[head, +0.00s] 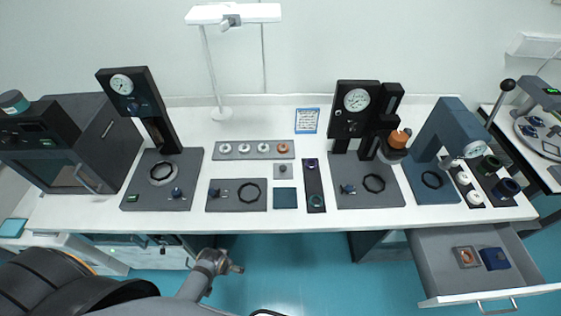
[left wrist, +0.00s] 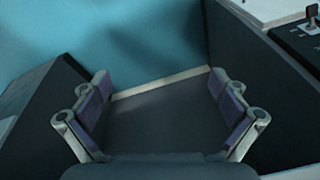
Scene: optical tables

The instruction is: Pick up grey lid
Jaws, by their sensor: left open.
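A small grey square piece with a darker round knob (head: 283,171) lies on the white table in the head view, just in front of the tray of small round parts. It looks like the grey lid, though it is too small to be sure. My left gripper (left wrist: 160,82) is open and empty in the left wrist view, its two fingers spread over a dark grey surface. No lid shows between them. In the head view a grey arm part of mine shows low, left of centre, in front of the table, apart from the lid. My right gripper is not in view.
Presses with dials (head: 140,95) (head: 357,110) stand left and right of the middle of the white table (head: 310,224). A tray (head: 239,157) holds several round parts. An open drawer (head: 425,262) juts out at front right. The teal floor (head: 290,275) in front is clear.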

